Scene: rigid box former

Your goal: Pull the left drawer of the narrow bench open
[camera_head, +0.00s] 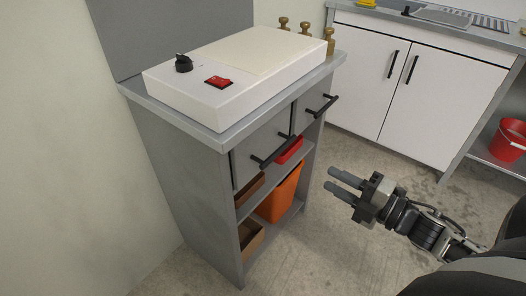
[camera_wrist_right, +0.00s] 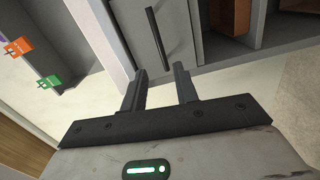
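The narrow bench (camera_head: 188,170) is grey and has two drawers side by side under its top. The left drawer (camera_head: 243,168) looks shut, its front flush with the bench, and has a black bar handle (camera_head: 272,156). The right drawer (camera_head: 305,112) also looks shut, with its own black handle (camera_head: 322,105). My right gripper (camera_head: 331,179) is open and empty, in front of the bench and right of the left handle, apart from it. In the right wrist view a black handle (camera_wrist_right: 157,38) lies beyond my open fingers (camera_wrist_right: 160,82); it appears to be the left drawer's. My left gripper is out of view.
A white box (camera_head: 240,70) with a knob and red switch sits on the bench top, with brass weights (camera_head: 305,29) behind. Below are brown bins (camera_head: 249,236) and an orange bin (camera_head: 279,197). A white cabinet (camera_head: 420,100) and red bucket (camera_head: 508,140) stand right. Floor in front is clear.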

